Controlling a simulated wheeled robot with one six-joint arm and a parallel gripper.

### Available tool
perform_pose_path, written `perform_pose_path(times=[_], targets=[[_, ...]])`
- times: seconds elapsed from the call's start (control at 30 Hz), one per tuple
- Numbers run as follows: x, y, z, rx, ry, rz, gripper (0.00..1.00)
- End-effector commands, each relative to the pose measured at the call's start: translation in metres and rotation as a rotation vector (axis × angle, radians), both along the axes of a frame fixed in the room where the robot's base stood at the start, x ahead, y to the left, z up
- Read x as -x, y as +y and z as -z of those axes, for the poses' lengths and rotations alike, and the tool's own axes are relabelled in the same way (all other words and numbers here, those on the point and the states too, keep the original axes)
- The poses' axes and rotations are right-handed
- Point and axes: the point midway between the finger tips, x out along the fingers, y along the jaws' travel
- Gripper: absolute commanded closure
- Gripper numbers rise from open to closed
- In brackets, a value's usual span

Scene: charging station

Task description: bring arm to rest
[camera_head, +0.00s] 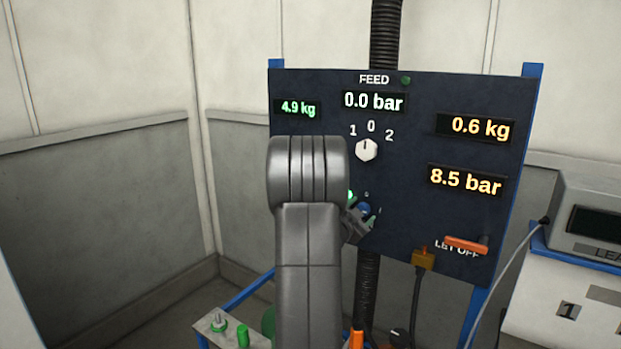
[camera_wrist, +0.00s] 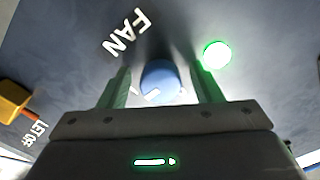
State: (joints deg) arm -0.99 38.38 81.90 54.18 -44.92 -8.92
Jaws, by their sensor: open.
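My gripper (camera_wrist: 160,72) is open at the panel. In the wrist view its two fingers stand on either side of a blue knob (camera_wrist: 161,82) beside the word FAN, with a small gap visible at each side. The knob has a white mark and sits at the level of the fingertips. In the head view my arm rises in front of the dark panel (camera_head: 300,95) and hides part of it. The gripper (camera_head: 359,222) shows only partly there, at the blue knob (camera_head: 365,209). A lit green lamp (camera_wrist: 217,55) is right of the knob.
The panel carries a white FEED selector (camera_head: 367,150) pointing at 0, displays and an orange LET OFF lever (camera_head: 466,245). A yellow-orange plug (camera_head: 423,260) with a cable is below. A bench with green parts (camera_head: 243,336) is low left. A grey device (camera_head: 590,215) stands right.

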Motion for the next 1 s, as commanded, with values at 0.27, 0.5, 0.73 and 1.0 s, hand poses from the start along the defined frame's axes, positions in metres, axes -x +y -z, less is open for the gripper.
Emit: perform_pose_path(times=[0.27,0.5,0.73,1.0], targets=[[0.0002,-0.0004,-0.0042,0.144,0.098,0.000,0.41],[0.0007,-0.0008,-0.0025,0.242,0.165,0.000,0.41],[0.0007,-0.0010,-0.0003,0.288,0.194,0.000,0.41],[0.0007,-0.0010,0.0007,0.293,0.197,0.000,0.41]])
